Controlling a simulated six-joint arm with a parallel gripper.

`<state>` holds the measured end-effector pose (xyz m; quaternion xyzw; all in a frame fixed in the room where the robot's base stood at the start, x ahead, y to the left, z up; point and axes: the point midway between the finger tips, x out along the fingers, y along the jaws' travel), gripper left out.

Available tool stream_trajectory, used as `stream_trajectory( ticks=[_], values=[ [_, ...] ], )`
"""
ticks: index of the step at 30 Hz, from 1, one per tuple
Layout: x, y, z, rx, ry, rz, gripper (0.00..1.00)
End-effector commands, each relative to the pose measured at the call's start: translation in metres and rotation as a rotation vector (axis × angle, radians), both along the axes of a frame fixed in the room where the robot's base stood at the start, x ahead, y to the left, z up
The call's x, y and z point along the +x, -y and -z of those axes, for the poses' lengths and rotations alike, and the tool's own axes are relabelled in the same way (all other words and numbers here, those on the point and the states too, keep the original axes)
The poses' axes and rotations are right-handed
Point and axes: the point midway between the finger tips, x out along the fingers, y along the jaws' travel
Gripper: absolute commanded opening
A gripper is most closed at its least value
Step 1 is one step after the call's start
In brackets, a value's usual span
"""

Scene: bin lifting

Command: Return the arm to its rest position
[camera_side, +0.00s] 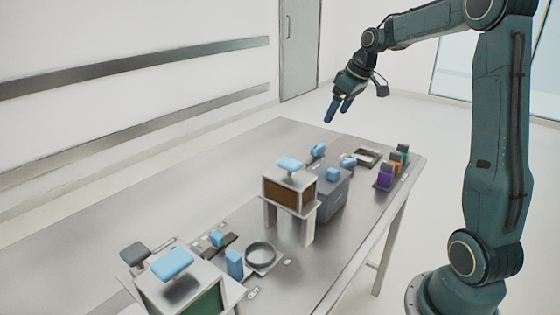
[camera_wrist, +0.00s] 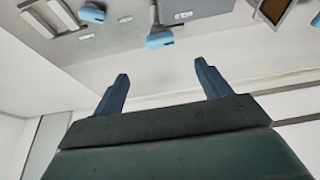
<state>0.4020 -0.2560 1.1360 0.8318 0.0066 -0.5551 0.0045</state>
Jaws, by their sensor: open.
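My gripper (camera_side: 338,108) hangs in the air above the far end of the table in the side view, with its blue fingers pointing down. It holds nothing. In the wrist view my gripper (camera_wrist: 162,88) shows two blue fingers spread well apart with an empty gap between them. The arm is raised, well clear of everything on the table (camera_side: 150,208).
A bin with a brown panel (camera_side: 289,193) and a blue-handled lid stands mid-table beside a grey box (camera_side: 333,195). A bin with a green panel (camera_side: 207,305) stands at the near end.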

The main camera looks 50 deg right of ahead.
Motion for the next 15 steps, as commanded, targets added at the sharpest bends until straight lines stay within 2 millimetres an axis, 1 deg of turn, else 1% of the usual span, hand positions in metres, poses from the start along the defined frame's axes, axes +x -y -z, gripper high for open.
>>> stream_trajectory(
  ticks=[1, 5, 15],
  values=[
    [-0.0016, 0.0002, -0.0041, -0.001, 0.001, -0.001, 0.76],
    [-0.0035, 0.0001, -0.0087, -0.001, 0.001, 0.000, 0.76],
    [-0.0039, -0.0003, -0.0094, -0.001, 0.000, 0.000, 0.76]
  ],
)
